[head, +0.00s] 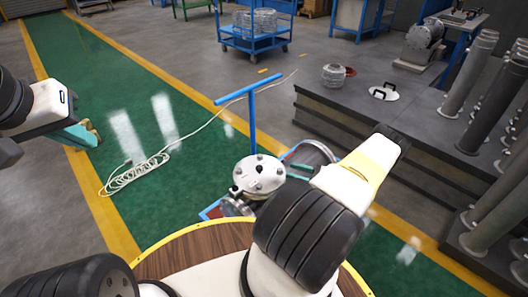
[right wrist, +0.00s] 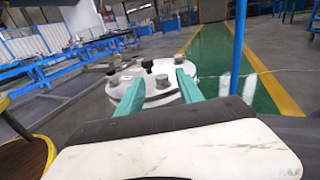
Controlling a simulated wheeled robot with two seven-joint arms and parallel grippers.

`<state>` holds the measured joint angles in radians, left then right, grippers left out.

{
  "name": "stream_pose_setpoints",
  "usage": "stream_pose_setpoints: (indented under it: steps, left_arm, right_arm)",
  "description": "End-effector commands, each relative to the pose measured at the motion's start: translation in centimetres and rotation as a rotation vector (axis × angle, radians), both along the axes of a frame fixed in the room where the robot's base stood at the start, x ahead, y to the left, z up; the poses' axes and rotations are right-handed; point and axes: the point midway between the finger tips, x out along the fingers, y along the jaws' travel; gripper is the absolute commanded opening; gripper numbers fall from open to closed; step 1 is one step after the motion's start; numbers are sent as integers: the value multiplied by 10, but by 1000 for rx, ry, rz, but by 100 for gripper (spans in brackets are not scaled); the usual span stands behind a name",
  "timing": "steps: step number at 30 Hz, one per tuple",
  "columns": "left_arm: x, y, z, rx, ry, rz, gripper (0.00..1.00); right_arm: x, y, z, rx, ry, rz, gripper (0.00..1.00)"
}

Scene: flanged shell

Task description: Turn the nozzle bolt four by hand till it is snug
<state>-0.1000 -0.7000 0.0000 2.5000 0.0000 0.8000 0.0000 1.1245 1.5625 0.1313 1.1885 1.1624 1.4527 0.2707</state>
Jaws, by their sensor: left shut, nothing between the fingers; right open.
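The white round flange (head: 262,184) of the shell stands in the middle of the head view, with several bolts on its face. No label shows which one is nozzle bolt four. My right gripper (head: 291,171) is at the flange's right side, its teal fingers pointing at it. In the right wrist view the open fingers (right wrist: 158,86) reach over the flange (right wrist: 125,83). My left gripper (head: 92,133) is shut and empty, far left of the flange.
A blue T-shaped post (head: 252,120) stands just behind the flange. A white cable (head: 140,175) lies coiled on the green floor. A dark platform (head: 390,115) with upright grey pipes (head: 468,75) is at the right.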

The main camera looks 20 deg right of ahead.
Motion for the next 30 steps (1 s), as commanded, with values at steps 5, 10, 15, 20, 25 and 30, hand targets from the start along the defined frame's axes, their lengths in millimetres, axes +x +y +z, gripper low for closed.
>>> stream_pose_setpoints:
  steps: [5, 10, 15, 20, 25, 30]
  left_arm:
    - [0, 0, 0, 0, 0, 0, 0]
    - [0, 0, 0, 0, 0, 0, 0]
    - [0, 0, 0, 0, 0, 0, 0]
    - [0, 0, 0, 0, 0, 0, 0]
    - [0, 0, 0, 0, 0, 0, 0]
    - [0, 0, 0, 0, 0, 0, 0]
  right_arm:
    - [-3, 0, -15, 40, 1, -46, 44]
    - [14, 16, -15, 41, 1, -44, 44]
    - [34, 35, -15, 40, 2, -44, 44]
    - [47, 46, -15, 39, 2, -45, 44]
    - [51, 49, -15, 38, 3, -45, 44]
    - [51, 49, -15, 38, 3, -45, 44]
